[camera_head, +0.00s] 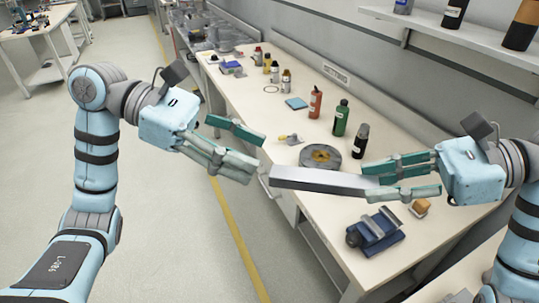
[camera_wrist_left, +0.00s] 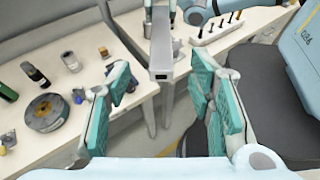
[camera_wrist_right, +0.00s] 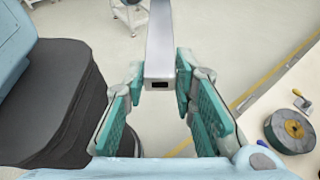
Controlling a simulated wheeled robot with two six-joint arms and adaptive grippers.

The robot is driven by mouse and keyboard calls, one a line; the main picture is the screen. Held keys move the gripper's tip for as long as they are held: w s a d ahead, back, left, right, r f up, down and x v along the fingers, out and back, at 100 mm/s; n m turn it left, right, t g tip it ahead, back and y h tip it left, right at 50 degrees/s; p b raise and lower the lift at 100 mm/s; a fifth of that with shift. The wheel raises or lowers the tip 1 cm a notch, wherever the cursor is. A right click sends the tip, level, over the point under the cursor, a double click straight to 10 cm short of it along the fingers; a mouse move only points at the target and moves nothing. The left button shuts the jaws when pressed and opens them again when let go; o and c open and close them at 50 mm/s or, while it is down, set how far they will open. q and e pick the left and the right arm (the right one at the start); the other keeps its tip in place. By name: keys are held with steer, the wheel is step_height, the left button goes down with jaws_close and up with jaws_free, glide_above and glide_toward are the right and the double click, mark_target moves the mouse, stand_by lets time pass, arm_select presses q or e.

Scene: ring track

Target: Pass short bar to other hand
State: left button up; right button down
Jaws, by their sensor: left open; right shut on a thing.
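The short bar (camera_head: 318,180) is a grey metal square bar. In the head view it sticks out leftward from my right gripper (camera_head: 398,178), which is shut on its right end. The right wrist view shows the bar (camera_wrist_right: 160,45) between the fingers (camera_wrist_right: 159,92), its hollow end facing the camera. My left gripper (camera_head: 247,152) is open and empty, its fingers pointing at the bar's free end with a small gap. In the left wrist view the bar (camera_wrist_left: 161,45) lies ahead, between and beyond the open fingers (camera_wrist_left: 163,85).
The white workbench (camera_head: 300,120) runs below and behind the grippers. On it are a round grey-and-yellow disc (camera_head: 320,157), a blue vise (camera_head: 375,232), a yellow-brown block (camera_head: 421,207) and several bottles (camera_head: 341,118). The floor (camera_head: 175,230) at left is clear.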

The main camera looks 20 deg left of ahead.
mark_target(299, 173)
arm_select(q)
steer(key=x, duration=1.1)
steer(key=shift+d+r, duration=0.1)
steer(key=shift+r, duration=0.1)
arm_select(e)
steer(key=shift+d, duration=0.15)
arm_select(q)
steer(key=shift+c, duration=1)
jaws_close()
arm_select(e)
steer(key=c, duration=1.2)
jaws_free()
steer(key=shift+c, duration=0.2)
